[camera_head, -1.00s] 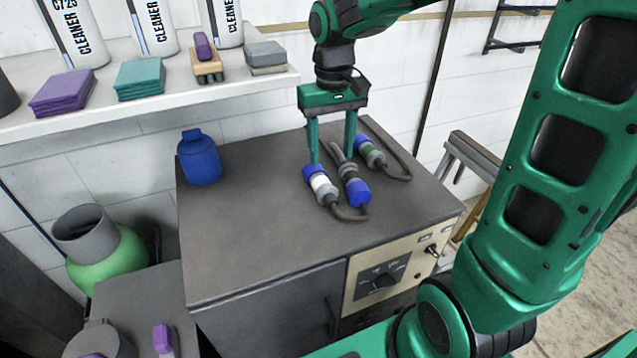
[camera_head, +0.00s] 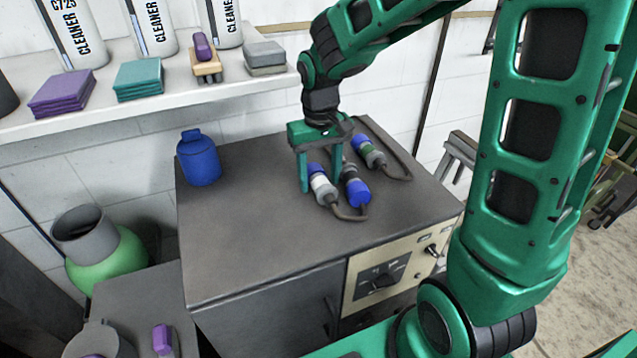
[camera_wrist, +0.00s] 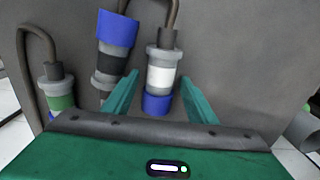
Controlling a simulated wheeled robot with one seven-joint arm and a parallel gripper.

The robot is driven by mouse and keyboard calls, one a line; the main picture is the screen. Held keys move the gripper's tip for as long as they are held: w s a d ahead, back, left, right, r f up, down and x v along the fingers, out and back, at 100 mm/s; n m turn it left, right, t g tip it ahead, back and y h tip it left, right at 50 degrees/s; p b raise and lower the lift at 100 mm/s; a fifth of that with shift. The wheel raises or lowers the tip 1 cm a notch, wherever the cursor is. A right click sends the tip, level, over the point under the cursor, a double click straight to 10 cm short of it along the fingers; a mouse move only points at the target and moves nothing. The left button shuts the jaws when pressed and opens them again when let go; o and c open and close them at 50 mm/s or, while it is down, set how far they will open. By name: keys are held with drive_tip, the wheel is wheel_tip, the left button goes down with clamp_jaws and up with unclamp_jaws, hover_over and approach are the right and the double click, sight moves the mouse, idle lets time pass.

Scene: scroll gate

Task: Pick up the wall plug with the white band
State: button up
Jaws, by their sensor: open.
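The wall plug with the white band (camera_head: 321,187) lies on the grey cabinet top (camera_head: 240,225), its blue end toward the back and its cable toward the front. It also shows in the wrist view (camera_wrist: 160,77), lying between the two fingers. My gripper (camera_head: 320,188) is open, its green fingers straddling this plug. In the wrist view the gripper (camera_wrist: 160,95) has a finger on each side of the plug, with gaps between. Whether the fingertips touch the cabinet top cannot be told.
A plug with a dark band (camera_wrist: 112,63) lies close beside the left finger in the wrist view. A plug with a green band (camera_head: 370,151) lies farther right. A blue bottle (camera_head: 198,158) stands at the back left. The cabinet's left part is clear.

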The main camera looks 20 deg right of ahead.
sight(320, 179)
drive_tip(key=shift+c, duration=0.7)
clamp_jaws()
drive_tip(key=shift+r, duration=0.1)
drive_tip(key=shift+r, duration=0.4)
drive_tip(key=r, duration=0.2)
drive_tip(key=shift+s+r, duration=0.25)
drive_tip(key=shift+r, duration=0.1)
drive_tip(key=s, duration=1.7)
drive_tip(key=shift+s, duration=0.25)
